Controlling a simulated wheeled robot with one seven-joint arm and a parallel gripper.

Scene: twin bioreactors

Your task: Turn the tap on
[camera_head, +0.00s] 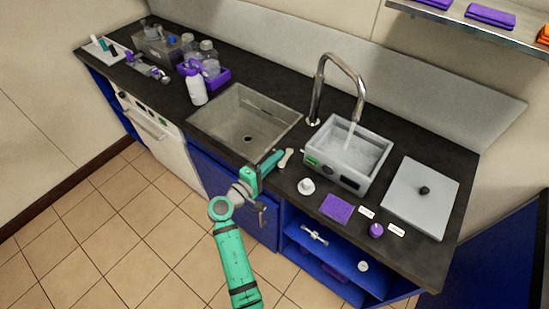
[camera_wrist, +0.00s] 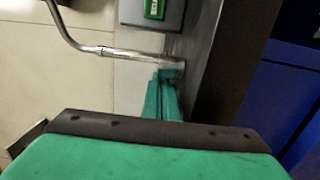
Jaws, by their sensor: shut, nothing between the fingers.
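A pale stream (camera_head: 349,136) shows below the spout, reaching into the bath. My gripper (camera_head: 273,162) is shut and empty, above the counter's front edge in front of the tap. In the wrist view the tap's tube (camera_wrist: 130,54) runs sideways, its base end beside my green fingertips (camera_wrist: 166,78) in the picture. The head view shows a gap between them. I cannot make out a tap lever.
The sink (camera_head: 235,125) is to the left, the water bath (camera_head: 335,178) to the right. A small white piece (camera_head: 285,158) lies near my gripper. A lid (camera_head: 420,195), a purple pad (camera_head: 337,208) and a purple crate (camera_head: 218,76) are on the counter.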

